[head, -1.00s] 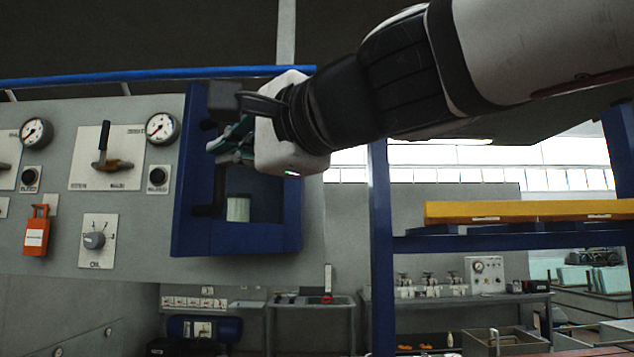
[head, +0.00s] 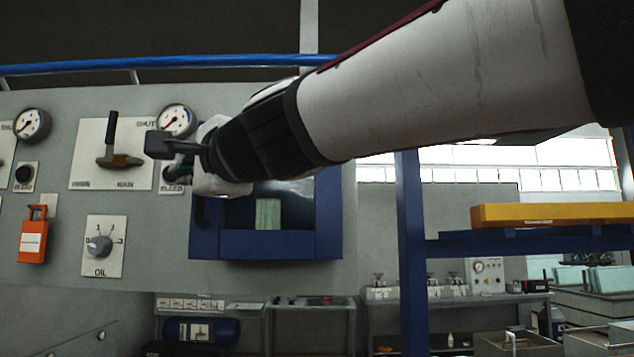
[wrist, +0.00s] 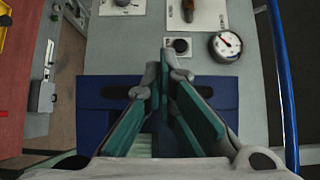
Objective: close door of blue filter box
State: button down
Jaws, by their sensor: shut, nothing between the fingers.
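The blue filter box (head: 280,244) is on the grey panel in the head view, its upper part hidden behind my arm. Its blue-framed door with a dark window appears to lie across the front; I cannot tell if it is fully flush. A pale filter (head: 268,213) shows through the window. My gripper (head: 183,174) is at the box's upper left, mostly hidden by my wrist. In the wrist view my gripper (wrist: 164,78) is shut and empty, its fingers in front of the blue door (wrist: 95,118).
Left of the box are a gauge (head: 176,120), a lever plate (head: 112,155), an oil knob (head: 99,246) and an orange padlock-like tag (head: 34,235). A blue post (head: 411,250) and a shelf with a yellow beam (head: 550,213) stand to the right.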

jog(key=shift+w+a, duration=0.25)
jog(key=shift+w, duration=0.45)
jog(key=shift+w+a, duration=0.25)
jog(key=shift+w, duration=0.45)
jog(key=shift+w+a, duration=0.25)
jog(key=shift+w, duration=0.45)
jog(key=shift+w, duration=0.1)
